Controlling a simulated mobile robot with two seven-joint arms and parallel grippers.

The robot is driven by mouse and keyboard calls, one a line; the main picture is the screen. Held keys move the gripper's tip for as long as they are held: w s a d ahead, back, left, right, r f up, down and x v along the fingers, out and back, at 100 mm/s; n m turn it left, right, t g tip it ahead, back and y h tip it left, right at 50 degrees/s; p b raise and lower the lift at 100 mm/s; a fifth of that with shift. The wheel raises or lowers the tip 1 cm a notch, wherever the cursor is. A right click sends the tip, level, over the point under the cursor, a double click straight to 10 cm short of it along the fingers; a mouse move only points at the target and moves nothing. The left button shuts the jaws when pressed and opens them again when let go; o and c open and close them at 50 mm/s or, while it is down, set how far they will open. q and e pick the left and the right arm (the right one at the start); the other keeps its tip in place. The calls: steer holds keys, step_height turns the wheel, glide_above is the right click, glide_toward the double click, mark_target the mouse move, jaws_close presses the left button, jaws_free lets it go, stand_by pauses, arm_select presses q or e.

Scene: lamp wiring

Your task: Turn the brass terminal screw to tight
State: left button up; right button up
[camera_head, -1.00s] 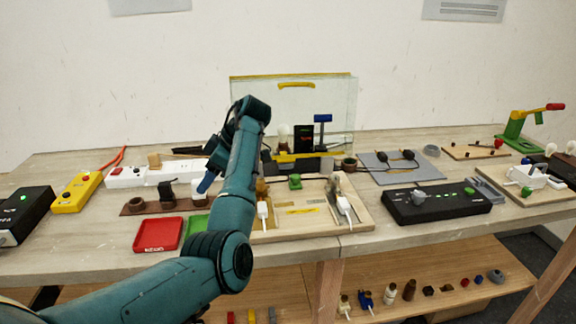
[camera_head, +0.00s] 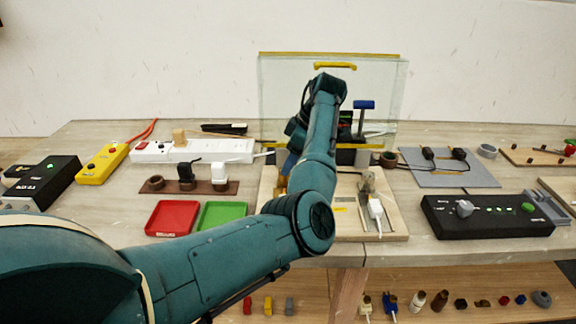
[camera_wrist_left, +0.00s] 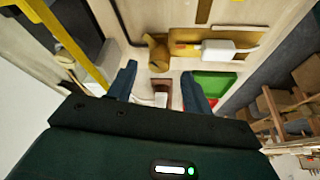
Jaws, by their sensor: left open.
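A pale wooden board (camera_head: 397,223) lies on the bench, mostly behind my left arm in the head view. A brass-coloured upright part (camera_wrist_left: 157,52), which looks like the terminal, stands beyond the fingertips in the left wrist view. I cannot make out the screw's head or how tight it is. My left gripper (camera_wrist_left: 158,88) is open, with its two blue fingers apart and no thing visibly held. In the head view one blue finger of it (camera_head: 291,163) shows beside my arm, over the board. My right gripper is not in view.
A clear screen (camera_head: 385,85) with a yellow handle stands behind the board. A white plug (camera_head: 376,212) lies on the board's right. Red (camera_head: 171,218) and green (camera_head: 224,216) trays sit left, and a black control box (camera_head: 487,230) right. Bare bench shows along the front edge.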

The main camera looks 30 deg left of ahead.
arm_select(q)
steer(key=shift+x, duration=1.6)
